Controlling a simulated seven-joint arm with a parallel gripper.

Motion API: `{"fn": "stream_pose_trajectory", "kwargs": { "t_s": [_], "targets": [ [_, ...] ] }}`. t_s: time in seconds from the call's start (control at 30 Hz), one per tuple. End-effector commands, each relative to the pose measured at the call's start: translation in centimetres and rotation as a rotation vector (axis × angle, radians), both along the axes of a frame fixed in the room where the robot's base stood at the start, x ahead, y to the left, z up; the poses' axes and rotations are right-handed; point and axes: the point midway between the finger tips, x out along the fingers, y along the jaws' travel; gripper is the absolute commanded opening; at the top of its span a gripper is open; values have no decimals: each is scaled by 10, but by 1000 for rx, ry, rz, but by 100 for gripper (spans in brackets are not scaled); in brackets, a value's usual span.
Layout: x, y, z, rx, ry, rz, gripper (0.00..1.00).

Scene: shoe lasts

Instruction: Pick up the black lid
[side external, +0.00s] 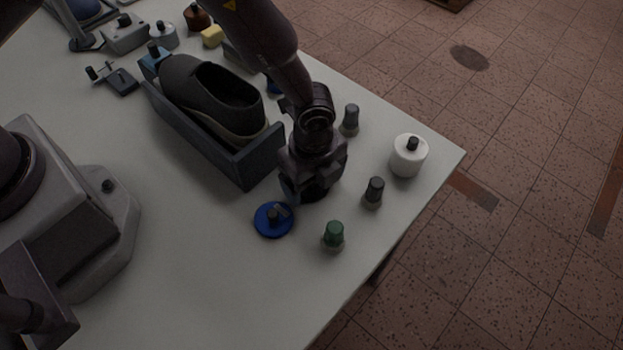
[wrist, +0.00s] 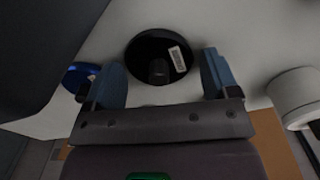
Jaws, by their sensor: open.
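The black lid (wrist: 150,45) is a round disc with a dark knob and a small white label. In the wrist view it lies on the white table ahead of my gripper (wrist: 162,62). My gripper is open, with its two blue-grey fingers to either side of the knob and nothing held. In the side view my gripper (side external: 308,188) points down over the table. The black lid (side external: 318,193) is mostly hidden beneath it, and I cannot tell the exact gap between them.
A blue lid (side external: 273,221) lies close by on the left. A green bottle (side external: 333,236), a black bottle (side external: 374,192), a grey bottle (side external: 350,120) and a white jar (side external: 408,158) stand around. A dark tray (side external: 215,150) holds a black shoe (side external: 200,90). The table's front is clear.

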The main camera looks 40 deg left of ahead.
Motion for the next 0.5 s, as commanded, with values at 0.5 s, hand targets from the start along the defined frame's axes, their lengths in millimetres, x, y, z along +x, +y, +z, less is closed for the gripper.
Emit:
{"fn": "stream_pose_trajectory", "kwargs": {
  "t_s": [0.5],
  "targets": [
    [0, 0, 2, 0, 0, 0, 44]
  ]
}}
